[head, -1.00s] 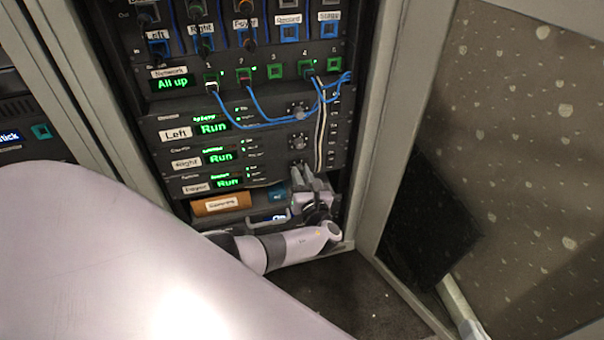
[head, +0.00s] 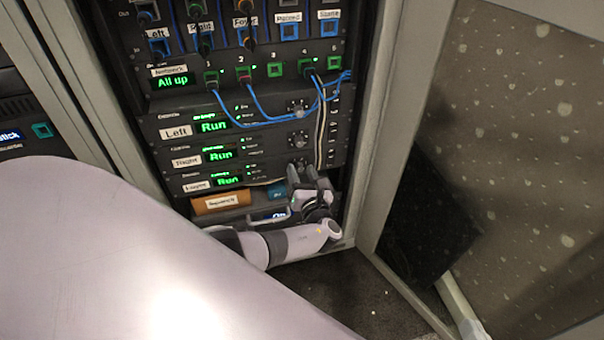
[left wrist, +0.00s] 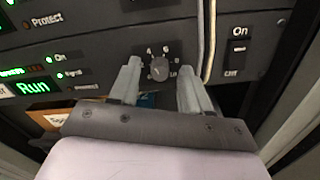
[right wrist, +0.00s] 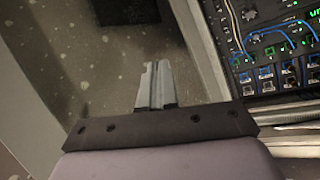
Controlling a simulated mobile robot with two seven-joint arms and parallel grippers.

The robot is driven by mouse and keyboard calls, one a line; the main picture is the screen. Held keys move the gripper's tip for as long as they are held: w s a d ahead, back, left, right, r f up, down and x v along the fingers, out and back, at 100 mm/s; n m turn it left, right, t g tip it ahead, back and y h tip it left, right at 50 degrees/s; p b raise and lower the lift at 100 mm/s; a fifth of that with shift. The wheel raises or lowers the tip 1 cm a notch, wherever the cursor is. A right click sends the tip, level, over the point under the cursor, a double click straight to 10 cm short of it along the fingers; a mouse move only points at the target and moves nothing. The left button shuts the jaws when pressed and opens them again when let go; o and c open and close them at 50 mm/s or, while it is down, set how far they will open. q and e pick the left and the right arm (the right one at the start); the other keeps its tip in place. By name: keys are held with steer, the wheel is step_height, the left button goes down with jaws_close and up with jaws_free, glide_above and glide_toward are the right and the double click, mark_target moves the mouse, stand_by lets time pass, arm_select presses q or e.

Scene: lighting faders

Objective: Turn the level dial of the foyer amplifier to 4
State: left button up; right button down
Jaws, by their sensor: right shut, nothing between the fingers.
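The foyer amplifier (head: 227,181) is the lowest of three like units in the rack, with a green "Run" display that also shows in the left wrist view (left wrist: 33,87). Its level dial (left wrist: 159,68) is a small dark round knob with a printed number scale, 4 and 6 at its top. I cannot read its pointer surely. In the head view the dial is hidden behind my left gripper (head: 308,172). In the left wrist view that gripper (left wrist: 158,64) is open, one finger on each side of the dial; contact cannot be told. My right gripper (right wrist: 155,82) is shut and empty, away from the rack.
A cable (left wrist: 209,40) runs down just right of the dial, and a power switch (left wrist: 238,46) labelled On is beyond it. An orange labelled box (head: 222,201) sits below the amplifier. Blue patch cables (head: 262,118) hang higher up. The cabinet frame (head: 375,130) stands to the right.

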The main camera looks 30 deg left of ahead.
arm_select(q)
steer(key=shift+s+d, duration=0.15)
steer(key=shift+d, duration=0.05)
steer(key=p+v, duration=0.2)
steer(key=v, duration=0.4)
steer(key=shift+s+d, duration=0.25)
steer(key=shift+d, duration=0.05)
arm_select(e)
steer(key=shift+s+d+r+h, duration=0.2)
steer(key=shift+d+h, duration=0.15)
steer(key=shift+d, duration=0.15)
steer(key=shift+s+d+r+h, duration=0.1)
steer(key=shift+s+d+h, duration=0.05)
steer(key=shift+d+h, duration=0.25)
steer(key=shift+f, duration=0.1)
